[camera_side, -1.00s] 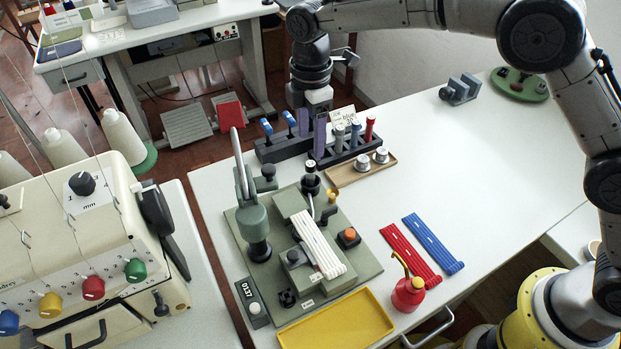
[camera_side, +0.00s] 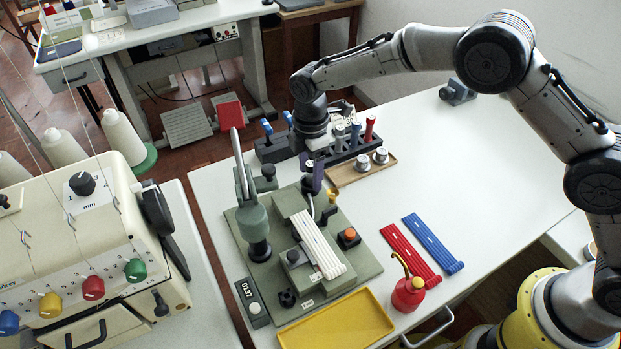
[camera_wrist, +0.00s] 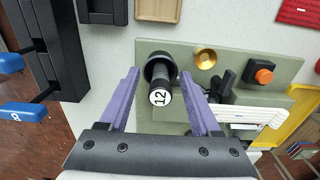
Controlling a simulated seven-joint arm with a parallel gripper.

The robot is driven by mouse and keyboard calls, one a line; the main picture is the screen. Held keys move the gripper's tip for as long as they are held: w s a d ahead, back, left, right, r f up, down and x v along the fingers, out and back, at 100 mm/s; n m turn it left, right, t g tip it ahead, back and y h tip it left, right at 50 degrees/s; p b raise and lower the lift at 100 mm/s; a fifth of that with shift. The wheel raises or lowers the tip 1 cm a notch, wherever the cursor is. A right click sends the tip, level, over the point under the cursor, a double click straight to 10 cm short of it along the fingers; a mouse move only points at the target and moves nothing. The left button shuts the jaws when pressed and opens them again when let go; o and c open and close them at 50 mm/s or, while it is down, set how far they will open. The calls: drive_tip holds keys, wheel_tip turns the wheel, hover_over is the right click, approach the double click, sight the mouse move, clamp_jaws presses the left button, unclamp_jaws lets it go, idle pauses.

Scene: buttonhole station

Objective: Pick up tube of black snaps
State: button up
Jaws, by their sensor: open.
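A black tube (camera_wrist: 160,92) with a round white end marked 12 stands in a black cup on the green press base (camera_wrist: 203,44). I take it for the tube of black snaps; its contents do not show. In the side view the tube's pale top (camera_side: 309,163) shows close to my purple fingers. My gripper (camera_wrist: 158,70) is open, with one finger on each side of the tube and a gap at both sides in the wrist view.
A black rack with grey, blue and red tubes (camera_side: 370,127) stands just behind my gripper. Blue-handled tools (camera_side: 267,127) are left of it. A wooden tray (camera_side: 345,178) holds two metal cylinders. The press lever (camera_side: 240,165) rises at left.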

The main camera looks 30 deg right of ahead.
clamp_jaws()
drive_tip(key=shift+r, duration=0.1)
idle(0.4)
